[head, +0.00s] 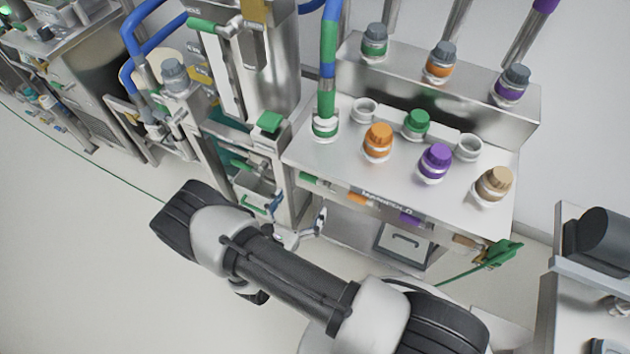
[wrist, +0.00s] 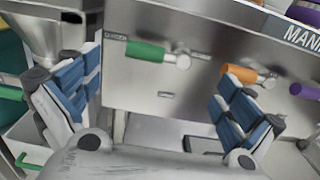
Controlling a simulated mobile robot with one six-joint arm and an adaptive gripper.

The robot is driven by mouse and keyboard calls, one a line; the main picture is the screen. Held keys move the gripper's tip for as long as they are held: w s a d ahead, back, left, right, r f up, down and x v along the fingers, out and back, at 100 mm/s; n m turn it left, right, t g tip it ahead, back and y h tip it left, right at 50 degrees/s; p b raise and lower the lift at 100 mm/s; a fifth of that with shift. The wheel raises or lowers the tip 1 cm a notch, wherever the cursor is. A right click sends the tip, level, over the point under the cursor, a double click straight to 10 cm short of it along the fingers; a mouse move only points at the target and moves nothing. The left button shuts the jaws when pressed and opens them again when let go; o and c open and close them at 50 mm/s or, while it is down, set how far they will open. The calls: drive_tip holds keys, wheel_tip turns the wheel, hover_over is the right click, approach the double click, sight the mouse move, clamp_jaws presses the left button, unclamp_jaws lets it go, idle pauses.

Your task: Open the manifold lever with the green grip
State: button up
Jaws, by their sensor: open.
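The manifold lever with the green grip (head: 311,180) sticks out from the front face of the steel manifold, at its left end. In the wrist view the green grip (wrist: 146,52) lies roughly level, with its metal pivot to the right. My gripper (head: 299,210) is just below and in front of the manifold. In the wrist view my gripper (wrist: 155,85) is open and empty, with blue-padded fingers spread wide. The green grip appears between and beyond the fingertips, apart from them.
The orange-grip lever (wrist: 240,73) is close to my right finger in the wrist view. A purple-grip lever (head: 410,218) and a tan-grip lever (head: 466,241) are further right. Capped ports stand on the manifold top (head: 330,155). A steel rig (head: 235,150) crowds the left side.

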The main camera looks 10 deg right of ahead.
sight(315, 180)
drive_tip(key=b+x, duration=0.1)
drive_tip(key=x, duration=0.7)
drive_tip(key=shift+w+d+b, duration=0.2)
drive_tip(key=shift+b, duration=0.1)
drive_tip(key=shift+c, duration=0.6)
drive_tip(key=c, duration=1.4)
